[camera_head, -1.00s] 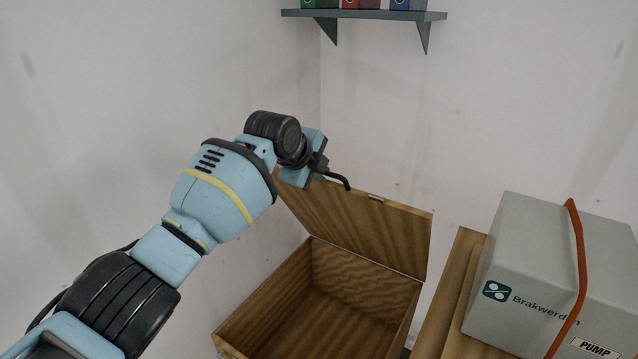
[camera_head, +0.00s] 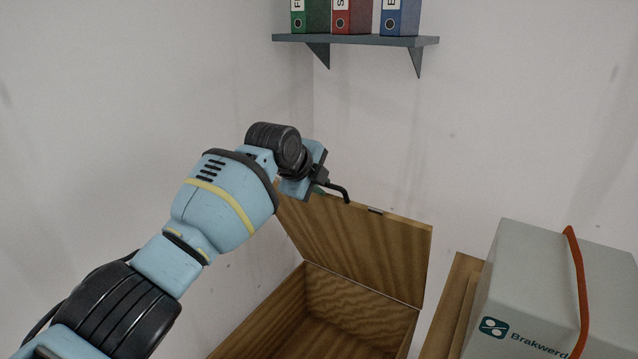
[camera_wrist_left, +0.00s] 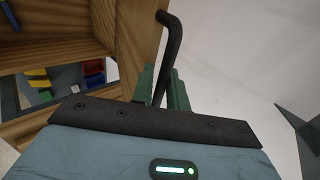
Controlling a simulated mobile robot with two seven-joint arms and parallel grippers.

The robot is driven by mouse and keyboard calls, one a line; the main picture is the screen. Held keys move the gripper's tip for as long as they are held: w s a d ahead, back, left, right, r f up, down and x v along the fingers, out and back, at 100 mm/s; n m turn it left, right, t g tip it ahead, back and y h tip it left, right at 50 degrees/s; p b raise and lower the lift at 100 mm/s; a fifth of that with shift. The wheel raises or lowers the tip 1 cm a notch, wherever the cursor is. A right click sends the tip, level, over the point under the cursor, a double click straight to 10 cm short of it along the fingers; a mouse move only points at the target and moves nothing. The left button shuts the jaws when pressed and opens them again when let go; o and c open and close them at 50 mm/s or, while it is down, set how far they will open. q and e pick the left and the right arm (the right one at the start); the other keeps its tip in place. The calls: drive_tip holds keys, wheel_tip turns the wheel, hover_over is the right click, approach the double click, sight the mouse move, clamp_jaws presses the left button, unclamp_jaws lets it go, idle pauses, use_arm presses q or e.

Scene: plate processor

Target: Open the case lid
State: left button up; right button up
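The wooden case (camera_head: 262,325) stands open and looks empty in the visible part. Its lid (camera_head: 365,240) is raised steeply at the back, with a small dark notch in its top edge. A black bent handle (camera_head: 340,190) is at the lid's top edge; in the left wrist view the handle (camera_wrist_left: 170,50) runs beside the pale wood. My left gripper (camera_head: 318,186) is at the handle. In the left wrist view its green fingers (camera_wrist_left: 164,92) sit either side of the bar and look shut on it. The lid's upper left is hidden behind my arm. My right gripper is out of view.
A grey box (camera_head: 545,280) with an orange strap stands on a wooden surface (camera_head: 458,290) right of the case. A wall shelf (camera_head: 355,40) with several binders is above. Walls close in behind and left. The air above the lid is clear.

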use_arm(q)
drive_tip(key=shift+o, duration=0.9)
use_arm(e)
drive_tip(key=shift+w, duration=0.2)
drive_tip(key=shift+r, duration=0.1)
